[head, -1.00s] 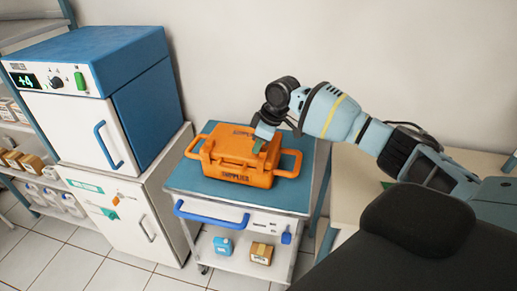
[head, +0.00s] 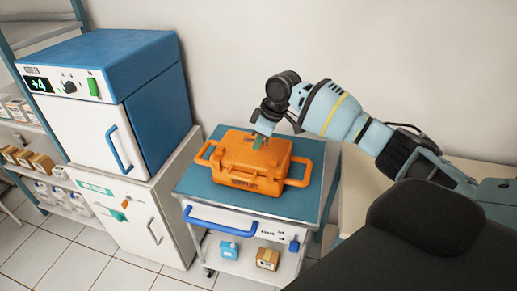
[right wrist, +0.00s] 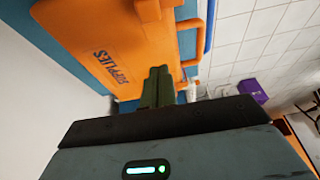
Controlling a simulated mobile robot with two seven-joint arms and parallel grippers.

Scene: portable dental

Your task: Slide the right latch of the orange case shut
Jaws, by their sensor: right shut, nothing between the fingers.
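The orange case (head: 262,158) sits with its lid down on the teal top of the trolley (head: 303,208). Loop handles stick out at its left and right. My right gripper (head: 259,142) is above the back part of the lid in the head view. Its green fingers (right wrist: 157,86) are together and empty in the right wrist view, overlapping the edge of the case (right wrist: 85,40) in the picture. I cannot tell whether they touch it. The right latch is too small to make out, so its position is unclear. My left gripper is not in view.
A blue and white cabinet unit (head: 150,75) stands left of the trolley on a white cupboard (head: 125,205). The trolley's blue handle (head: 220,220) is at its front. A dark padded seat (head: 425,215) is at the lower right. The wall is close behind.

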